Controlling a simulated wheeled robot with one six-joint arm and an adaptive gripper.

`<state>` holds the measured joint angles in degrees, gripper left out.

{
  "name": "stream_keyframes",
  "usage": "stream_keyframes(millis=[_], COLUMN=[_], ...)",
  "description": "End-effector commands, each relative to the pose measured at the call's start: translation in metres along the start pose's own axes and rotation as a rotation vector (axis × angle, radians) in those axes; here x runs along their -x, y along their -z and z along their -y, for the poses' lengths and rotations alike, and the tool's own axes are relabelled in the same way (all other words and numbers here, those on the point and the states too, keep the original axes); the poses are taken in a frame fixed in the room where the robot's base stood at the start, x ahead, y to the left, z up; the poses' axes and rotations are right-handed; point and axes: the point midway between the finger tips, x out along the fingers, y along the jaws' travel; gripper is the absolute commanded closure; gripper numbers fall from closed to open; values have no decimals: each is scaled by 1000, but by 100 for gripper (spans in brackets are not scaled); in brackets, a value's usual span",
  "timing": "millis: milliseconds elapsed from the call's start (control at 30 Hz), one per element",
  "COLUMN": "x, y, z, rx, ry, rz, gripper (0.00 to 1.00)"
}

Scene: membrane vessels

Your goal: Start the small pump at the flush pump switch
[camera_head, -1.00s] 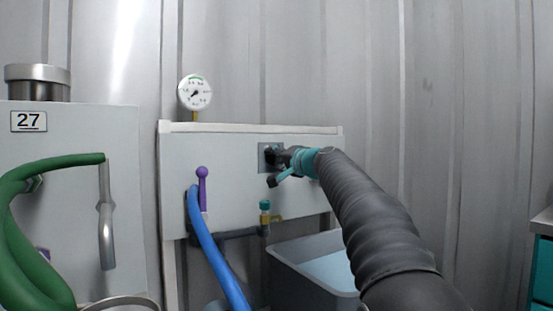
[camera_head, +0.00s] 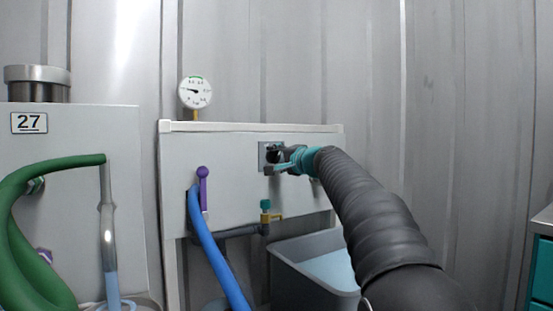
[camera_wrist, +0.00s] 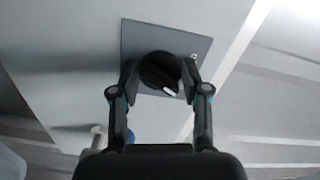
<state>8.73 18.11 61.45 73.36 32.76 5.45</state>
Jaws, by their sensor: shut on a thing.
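The flush pump switch is a black rotary knob (camera_wrist: 158,70) on a square grey plate (camera_wrist: 140,40), with a white pointer mark towards the lower right in the wrist view. In the head view its plate (camera_head: 264,148) is on the white panel, partly hidden by my gripper (camera_head: 282,158). In the wrist view my gripper (camera_wrist: 160,76) is shut on the knob, one finger on each side. The small pump itself cannot be made out. A round gauge (camera_head: 195,92) above the panel has its needle pointing left and slightly up.
On the white panel (camera_head: 235,190) are a purple lever (camera_head: 203,188), a blue hose (camera_head: 215,255) and a teal-handled valve (camera_head: 266,207). A grey tub (camera_head: 300,275) with pale blue liquid stands below. Left is cabinet 27 with a green hose (camera_head: 45,170) and clear tube (camera_head: 107,225).

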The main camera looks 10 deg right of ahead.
Motion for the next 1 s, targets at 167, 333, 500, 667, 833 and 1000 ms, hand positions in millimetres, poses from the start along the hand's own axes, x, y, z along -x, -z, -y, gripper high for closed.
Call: stream_keyframes(millis=[167, 333, 500, 667, 833, 1000], x=[0, 0, 1, 12, 38, 71], y=[0, 0, 0, 1, 1, 1], z=[0, 0, 0, 1, 1, 0], rx=[-1, -1, 0, 0, 0, -1], ry=[0, 0, 0, 0, 0, 0], rz=[0, 0, 0, -1, -3, -4], gripper=[31, 29, 29, 29, 29, 29])
